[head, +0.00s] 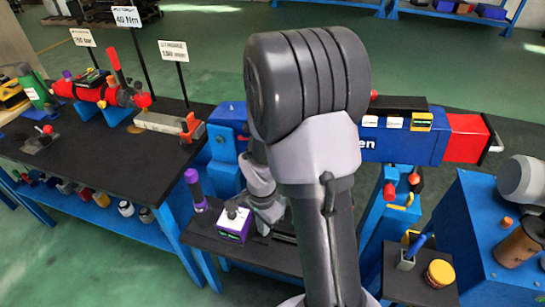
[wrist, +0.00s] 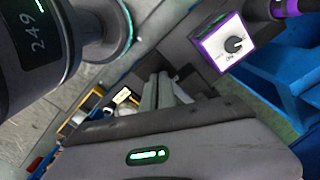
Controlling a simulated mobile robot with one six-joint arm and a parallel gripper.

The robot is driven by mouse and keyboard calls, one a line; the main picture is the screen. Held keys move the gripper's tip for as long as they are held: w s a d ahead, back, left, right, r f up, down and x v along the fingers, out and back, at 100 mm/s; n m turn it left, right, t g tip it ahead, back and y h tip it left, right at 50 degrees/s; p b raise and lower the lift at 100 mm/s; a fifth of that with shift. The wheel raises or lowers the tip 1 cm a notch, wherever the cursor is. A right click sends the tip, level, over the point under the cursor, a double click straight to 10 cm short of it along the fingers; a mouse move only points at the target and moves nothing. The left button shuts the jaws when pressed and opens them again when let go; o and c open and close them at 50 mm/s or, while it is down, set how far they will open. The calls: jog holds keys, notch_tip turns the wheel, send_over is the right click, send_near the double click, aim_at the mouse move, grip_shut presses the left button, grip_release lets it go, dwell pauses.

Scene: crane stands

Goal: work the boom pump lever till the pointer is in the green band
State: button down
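A purple-handled upright lever (head: 195,190) stands at the left of a low dark stand; part of a purple handle also shows at the top right of the wrist view (wrist: 288,8). Beside it is a small purple-edged box (head: 235,225) with a white face and a dark round part, clearer in the wrist view (wrist: 233,44). I cannot make out a pointer or a green band. My gripper (head: 268,212) is just right of the box, apart from the lever. In the wrist view its grey fingers (wrist: 166,90) are foreshortened; their gap is unclear and nothing shows held.
A blue boom (head: 415,145) with a red end (head: 467,138) runs behind my arm. A black-topped bench (head: 80,150) on the left carries a red pump-like unit (head: 100,92). A small dark stand (head: 410,287) and a blue cabinet (head: 470,225) are at right. Green floor is open beyond.

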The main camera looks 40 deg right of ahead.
jog(key=shift+f+b, duration=1.05)
jog(key=shift+f, duration=0.35)
notch_tip(320, 180, up, 10)
jog(key=p, duration=0.7)
jog(key=shift+f, duration=0.2)
jog(key=shift+f, duration=0.1)
